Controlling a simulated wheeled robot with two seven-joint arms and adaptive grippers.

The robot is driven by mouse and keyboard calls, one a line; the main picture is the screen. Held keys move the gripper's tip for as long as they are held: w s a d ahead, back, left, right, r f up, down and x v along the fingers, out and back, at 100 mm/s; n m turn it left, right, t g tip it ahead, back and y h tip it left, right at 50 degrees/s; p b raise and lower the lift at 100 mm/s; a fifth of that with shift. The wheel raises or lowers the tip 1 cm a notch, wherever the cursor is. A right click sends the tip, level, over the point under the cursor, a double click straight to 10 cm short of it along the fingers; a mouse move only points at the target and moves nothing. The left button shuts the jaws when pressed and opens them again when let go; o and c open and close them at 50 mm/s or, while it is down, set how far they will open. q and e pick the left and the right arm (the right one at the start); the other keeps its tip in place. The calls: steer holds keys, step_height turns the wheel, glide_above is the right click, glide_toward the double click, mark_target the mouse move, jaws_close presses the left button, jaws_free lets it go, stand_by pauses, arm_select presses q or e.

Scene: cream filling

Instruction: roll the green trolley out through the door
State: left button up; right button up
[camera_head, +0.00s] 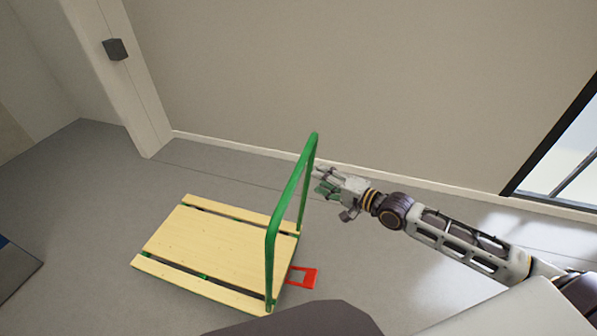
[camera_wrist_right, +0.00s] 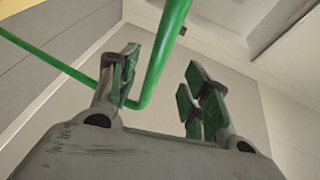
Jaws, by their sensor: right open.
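The green trolley has a flat bed of pale wooden boards (camera_head: 215,245) and an upright green tube handle (camera_head: 285,200) at its right end. A red pedal (camera_head: 303,277) sticks out low at that same end. My right gripper (camera_head: 322,184) is open, just right of the handle's upper part in the head view. In the right wrist view, the green handle tube (camera_wrist_right: 165,45) crosses in front of the open fingers (camera_wrist_right: 160,85), partly behind the left one. I cannot tell whether they touch. My left gripper is out of view.
A plain wall (camera_head: 380,80) runs behind the trolley. A pale pillar (camera_head: 120,75) with a dark box (camera_head: 115,49) stands at the upper left. A dark-framed glass pane (camera_head: 572,150) is at the right. Grey floor (camera_head: 110,190) lies clear left of the trolley.

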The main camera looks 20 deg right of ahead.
mark_target(299, 171)
steer(key=shift+x, duration=4.95)
steer(key=shift+c, duration=0.5)
jaws_close()
